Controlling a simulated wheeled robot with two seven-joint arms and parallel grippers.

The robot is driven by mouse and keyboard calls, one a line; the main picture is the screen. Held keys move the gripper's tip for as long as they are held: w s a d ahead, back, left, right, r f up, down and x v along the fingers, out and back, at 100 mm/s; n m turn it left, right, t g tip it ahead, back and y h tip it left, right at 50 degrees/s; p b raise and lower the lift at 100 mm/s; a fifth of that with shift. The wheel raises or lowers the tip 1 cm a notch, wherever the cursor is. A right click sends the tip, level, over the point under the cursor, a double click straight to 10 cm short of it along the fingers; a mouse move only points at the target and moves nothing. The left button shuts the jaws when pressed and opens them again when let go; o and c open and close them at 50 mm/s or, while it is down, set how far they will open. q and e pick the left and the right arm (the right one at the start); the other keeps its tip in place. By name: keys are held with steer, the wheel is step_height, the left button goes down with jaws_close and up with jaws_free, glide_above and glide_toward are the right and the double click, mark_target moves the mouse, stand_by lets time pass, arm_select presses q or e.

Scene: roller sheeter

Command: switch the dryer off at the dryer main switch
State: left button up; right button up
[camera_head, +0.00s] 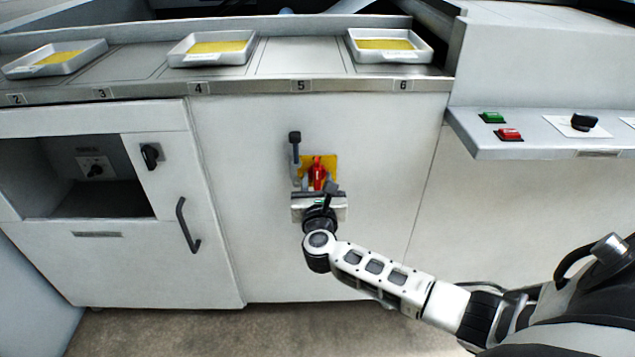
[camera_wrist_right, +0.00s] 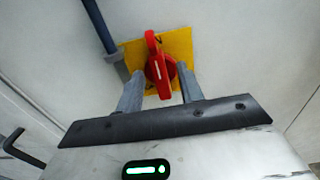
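The dryer main switch is a red rotary handle (camera_head: 317,173) on a yellow plate (camera_head: 331,162) on the white front panel below bay 5. In the right wrist view the red handle (camera_wrist_right: 158,68) points up, tilted slightly left, on the yellow plate (camera_wrist_right: 181,44). My right gripper (camera_head: 314,182) is in front of the switch. In the right wrist view its two fingers (camera_wrist_right: 160,88) are apart, one on each side of the handle's lower part, with gaps visible. I cannot tell whether they touch it. My left gripper is not in view.
A cabinet with a black handle (camera_head: 188,225) and another rotary knob (camera_head: 150,155) stands to the left. A control shelf with green (camera_head: 492,118) and red (camera_head: 509,134) buttons juts out at right. Trays (camera_head: 388,46) line the top.

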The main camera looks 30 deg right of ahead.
jaws_close()
